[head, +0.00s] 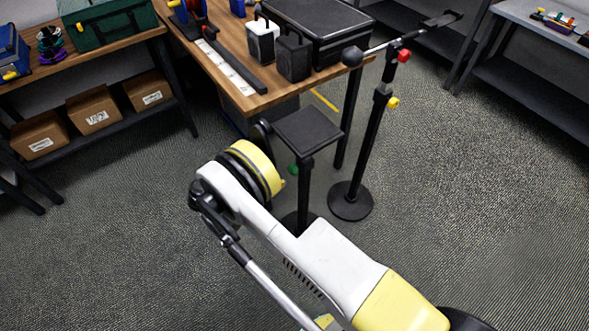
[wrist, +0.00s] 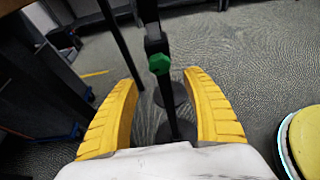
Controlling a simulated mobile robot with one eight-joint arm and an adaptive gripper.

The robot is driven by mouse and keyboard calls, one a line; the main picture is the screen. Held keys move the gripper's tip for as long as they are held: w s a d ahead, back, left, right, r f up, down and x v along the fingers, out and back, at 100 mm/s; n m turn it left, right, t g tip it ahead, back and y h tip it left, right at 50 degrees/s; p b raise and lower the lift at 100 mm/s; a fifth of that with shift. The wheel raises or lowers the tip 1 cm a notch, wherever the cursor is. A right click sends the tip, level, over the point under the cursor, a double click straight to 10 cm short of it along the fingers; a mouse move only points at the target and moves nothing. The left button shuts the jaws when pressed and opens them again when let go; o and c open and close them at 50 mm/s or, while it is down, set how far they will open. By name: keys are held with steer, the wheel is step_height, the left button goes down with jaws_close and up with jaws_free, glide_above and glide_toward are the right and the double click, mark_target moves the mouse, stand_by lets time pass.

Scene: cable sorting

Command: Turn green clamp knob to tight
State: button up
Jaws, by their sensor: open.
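The green clamp knob (wrist: 159,64) sits on a dark upright post (wrist: 153,22) in the wrist view, straight ahead between and beyond my fingertips. My gripper (wrist: 162,95) shows two yellow ridged fingers, spread apart with nothing between them close up. In the head view the green knob (head: 293,169) shows only in part, beside my arm's yellow-banded joint, on a stand with a flat dark square top (head: 307,131). My gripper is hidden behind my arm there. The knob and fingers look apart.
A second stand (head: 372,130) with a red knob (head: 404,56) and a yellow knob (head: 393,103) stands to the right, its round base on the floor. A wooden table (head: 215,70) with a black case (head: 315,30) is behind. The carpet at right is clear.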

mark_target(290, 171)
steer(key=b+x, duration=0.2)
steer(key=x, duration=0.6)
steer(key=shift+w+d+f+b, duration=0.15)
steer(key=shift+d+b, duration=0.05)
steer(key=shift+b, duration=0.1)
steer(key=shift+c, duration=0.2)
steer(key=c, duration=1.1)
